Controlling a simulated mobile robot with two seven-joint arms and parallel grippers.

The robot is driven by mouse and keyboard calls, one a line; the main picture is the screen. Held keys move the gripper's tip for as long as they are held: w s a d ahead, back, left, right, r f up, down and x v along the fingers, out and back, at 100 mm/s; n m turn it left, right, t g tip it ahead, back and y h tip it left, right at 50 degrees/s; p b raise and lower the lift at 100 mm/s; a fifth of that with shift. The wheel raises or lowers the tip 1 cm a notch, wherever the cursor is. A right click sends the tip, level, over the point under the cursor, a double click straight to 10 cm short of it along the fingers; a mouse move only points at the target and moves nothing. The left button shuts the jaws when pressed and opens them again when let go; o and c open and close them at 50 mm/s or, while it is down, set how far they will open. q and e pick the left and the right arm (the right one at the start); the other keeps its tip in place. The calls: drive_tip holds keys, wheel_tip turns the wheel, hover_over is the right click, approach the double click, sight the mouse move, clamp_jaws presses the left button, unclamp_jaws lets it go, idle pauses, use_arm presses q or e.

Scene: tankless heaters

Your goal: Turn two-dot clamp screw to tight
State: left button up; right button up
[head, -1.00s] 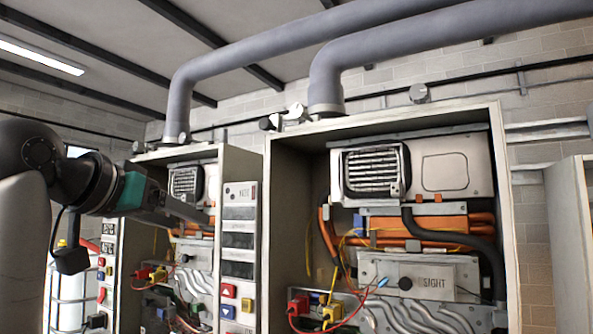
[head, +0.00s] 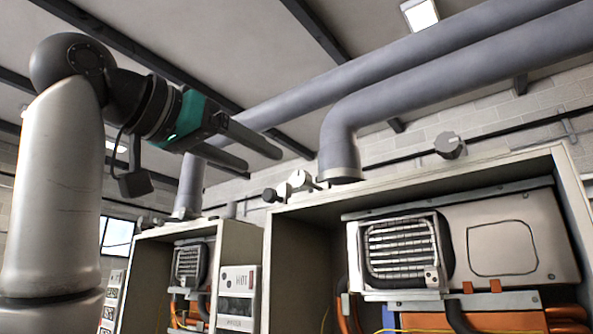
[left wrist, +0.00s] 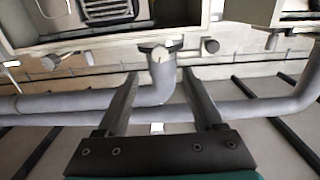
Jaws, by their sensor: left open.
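Several clamp-screw-like knobs sit along the cabinet tops: a pale one (head: 300,181) beside a dark round one (head: 270,195), and a grey one (head: 448,145) farther right. I cannot make out dots on any of them. In the left wrist view, a pale knob (left wrist: 160,52) shows at the pipe, with a dark one (left wrist: 211,46) to its right. My left gripper (head: 262,160) is open and empty, raised in front of the pipes and above the left cabinet in the head view. In the left wrist view its fingers (left wrist: 160,72) point toward the pale knob, apart from it. My right gripper is out of view.
Open heater cabinets (head: 420,205) hold vented units (head: 400,250), orange lines and hoses. Thick grey pipes (head: 345,130) rise from the cabinet tops and bend along the ceiling. A block wall stands behind.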

sight(297, 179)
use_arm(q)
drive_tip(key=p+x, duration=0.3)
drive_tip(key=x, duration=0.7)
drive_tip(key=shift+p, duration=0.35)
drive_tip(key=shift+w+d, duration=0.2)
drive_tip(key=shift+w, duration=0.1)
clamp_jaws()
